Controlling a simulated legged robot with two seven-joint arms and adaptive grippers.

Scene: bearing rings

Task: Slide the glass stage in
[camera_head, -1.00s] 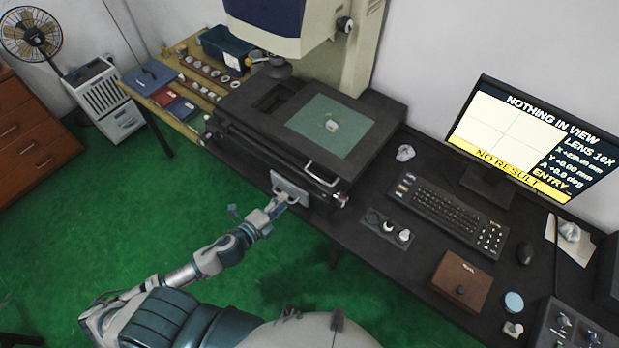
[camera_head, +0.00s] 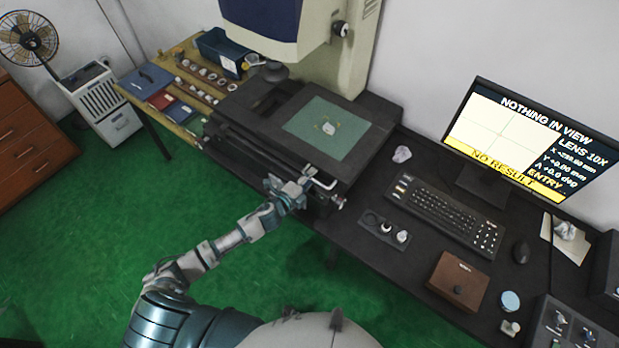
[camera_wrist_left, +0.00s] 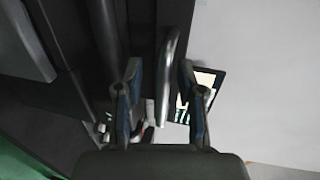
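The glass stage (camera_head: 306,127) is a greenish square plate in the dark moving table (camera_head: 262,112) under the measuring machine. A small pale part (camera_head: 330,128) lies on it. A bent metal handle (camera_head: 325,184) sticks out at the table's front right corner. My left gripper (camera_head: 304,181) is at this handle. In the left wrist view the two fingers (camera_wrist_left: 160,68) are apart, with the handle bar (camera_wrist_left: 170,82) passing between them. Contact with the bar cannot be told. My right gripper is not in view.
The machine head (camera_head: 262,18) hangs above the table's back. A monitor (camera_head: 530,135) reads "NOTHING IN VIEW" and "NO RESULT". A keyboard (camera_head: 447,215), a small knob panel (camera_head: 383,228) and a brown box (camera_head: 458,281) lie on the bench to the right. Green floor is free in front.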

